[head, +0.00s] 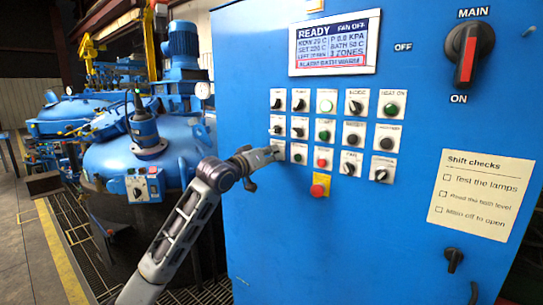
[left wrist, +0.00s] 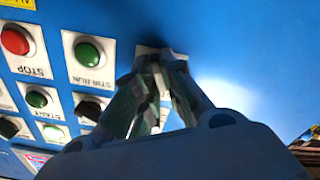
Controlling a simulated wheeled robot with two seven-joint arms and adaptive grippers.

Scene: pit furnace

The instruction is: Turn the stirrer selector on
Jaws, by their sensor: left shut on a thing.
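The blue control panel carries rows of small white plates with selectors, lamps and buttons. My left gripper (head: 274,153) reaches in from the left to the leftmost plate of the bottom row, the stirrer selector (head: 280,145). In the left wrist view, which is upside down, the fingers (left wrist: 162,62) are closed together over that plate (left wrist: 148,49). The knob is hidden between them, so its angle and label cannot be read. Next to it is the green STIR RUN lamp (left wrist: 88,53), which also shows in the head view (head: 298,152). My right gripper is not in view.
A red STOP button (left wrist: 15,40) and a red emergency button on yellow (head: 320,186) are close by. Other selectors and lamps crowd above and right. The display (head: 334,45) reads READY, FAN OFF. The main switch (head: 470,53) is top right. Blue vessels (head: 130,160) stand left.

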